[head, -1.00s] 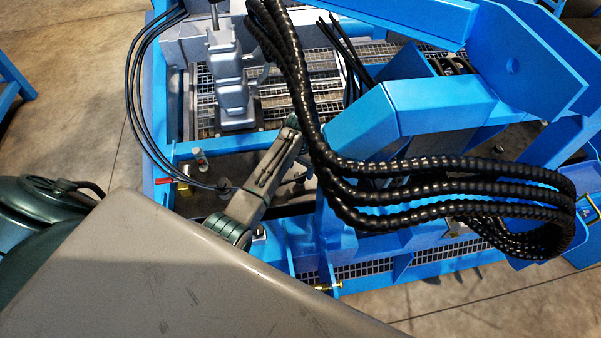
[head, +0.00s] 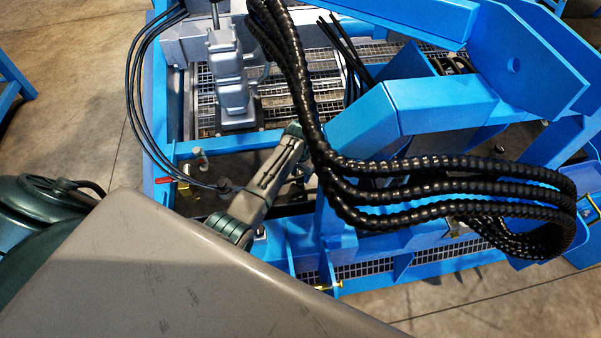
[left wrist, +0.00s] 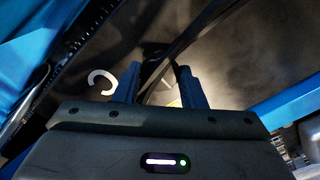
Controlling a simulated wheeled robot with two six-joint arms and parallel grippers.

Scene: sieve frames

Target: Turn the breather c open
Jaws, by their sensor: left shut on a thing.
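In the left wrist view, the two dark fingers of my left gripper (left wrist: 158,76) point away from the camera. They are shut on a dark thing between them, which I take to be breather c; its shape is lost in shadow. A white letter C (left wrist: 102,80) is marked on the dark surface just left of the fingers. The breather cannot be made out there. My right gripper is not in view.
Thick black ribbed hoses (head: 440,190) loop close to the right of my left arm. A blue beam (head: 440,103) lies behind them. A grey valve-like unit (head: 233,85) stands on the frame at the back. A red-handled brass fitting (head: 183,188) sits at the left edge.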

